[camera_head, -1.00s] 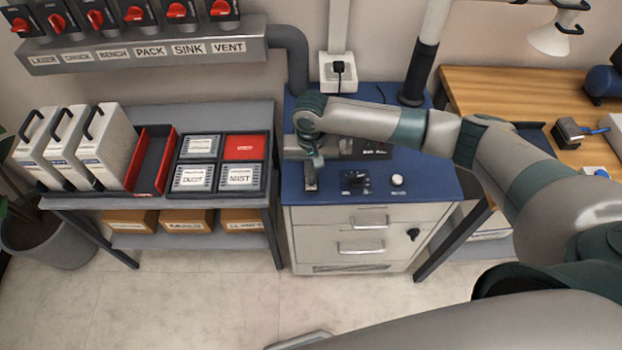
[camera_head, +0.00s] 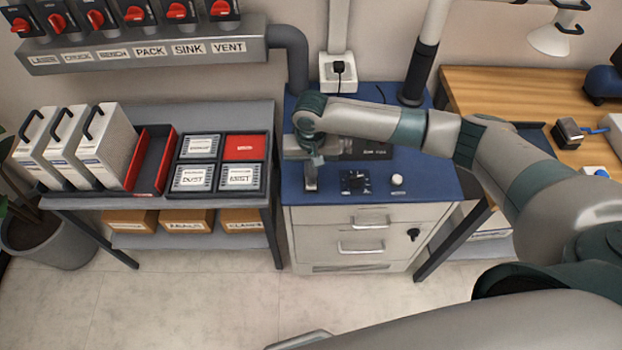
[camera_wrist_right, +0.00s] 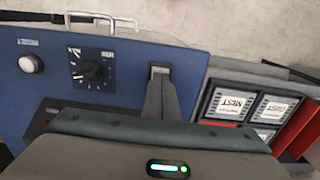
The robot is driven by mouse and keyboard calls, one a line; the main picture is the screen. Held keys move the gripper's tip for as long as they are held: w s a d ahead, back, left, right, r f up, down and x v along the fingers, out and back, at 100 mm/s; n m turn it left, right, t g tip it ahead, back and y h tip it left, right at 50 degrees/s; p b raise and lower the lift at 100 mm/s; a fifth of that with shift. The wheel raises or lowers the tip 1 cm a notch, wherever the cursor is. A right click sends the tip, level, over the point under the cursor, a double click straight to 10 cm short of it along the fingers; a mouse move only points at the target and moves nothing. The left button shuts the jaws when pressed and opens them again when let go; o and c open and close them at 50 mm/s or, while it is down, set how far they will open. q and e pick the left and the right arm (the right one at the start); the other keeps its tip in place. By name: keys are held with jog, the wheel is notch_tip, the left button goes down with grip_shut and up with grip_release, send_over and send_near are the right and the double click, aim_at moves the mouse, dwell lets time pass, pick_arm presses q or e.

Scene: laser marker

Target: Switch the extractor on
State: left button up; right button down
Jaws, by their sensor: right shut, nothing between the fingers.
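The extractor is a cabinet with a blue top (camera_head: 430,185) and pale drawers. On its top are a black dial panel (camera_head: 354,182) and a round white button (camera_head: 397,180). The wrist view also shows the dial (camera_wrist_right: 90,70) and the button (camera_wrist_right: 31,64). My right gripper (camera_head: 311,187) points down at the top's left front part, left of the dial. Its fingers (camera_wrist_right: 160,72) are shut and empty. A small pale patch shows at the fingertips; I cannot tell whether it is a switch or whether they touch it. My left gripper is not in view.
A dark box (camera_head: 374,150) stands behind the dial, partly hidden by my right arm. A tray of labelled filters (camera_head: 267,180) lies on the left shelf. Red rotary switches (camera_head: 177,10) line the wall. A hose pipe (camera_head: 420,75) rises at the back right.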

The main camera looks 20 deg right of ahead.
jog(key=shift+f, duration=0.75)
dwell(0.5)
notch_tip(320, 180, up, 7)
jog(key=p, duration=0.8)
dwell(0.5)
jog(key=shift+s, duration=0.1)
dwell(0.4)
